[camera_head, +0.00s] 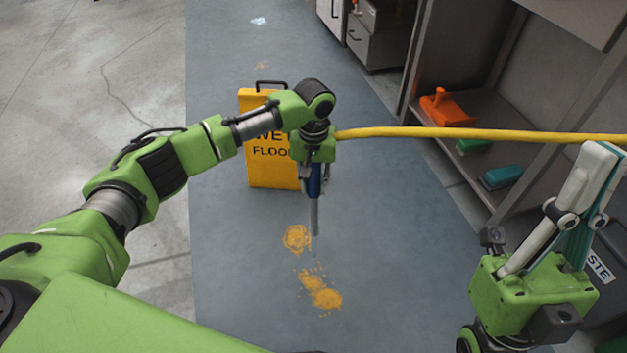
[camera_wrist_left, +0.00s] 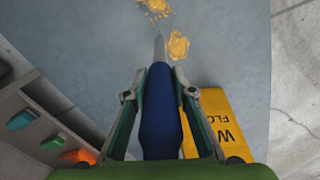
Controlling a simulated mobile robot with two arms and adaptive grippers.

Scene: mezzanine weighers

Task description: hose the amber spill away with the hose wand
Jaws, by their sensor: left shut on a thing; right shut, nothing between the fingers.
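The amber spill lies on the blue-grey floor in separate patches: a rounder patch (camera_head: 297,238) and a longer, broken patch (camera_head: 322,293) nearer to me. My left gripper (camera_head: 315,183) is shut on the hose wand (camera_head: 315,212), which has a blue grip and a grey nozzle pointing down. A thin pale blue streak shows below the nozzle, near the round patch. In the left wrist view the wand's blue grip (camera_wrist_left: 160,110) sits between the fingers, with the spill (camera_wrist_left: 178,45) beyond its tip. My right gripper (camera_head: 600,160) is shut and empty at the right, pointing up.
A yellow wet floor sign (camera_head: 262,170) stands just behind the left gripper. A yellow hose (camera_head: 480,133) runs from there to the right edge. A shelf (camera_head: 465,150) at the right holds orange, green and teal items. A dark bin (camera_head: 600,285) is partly hidden by my right arm.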

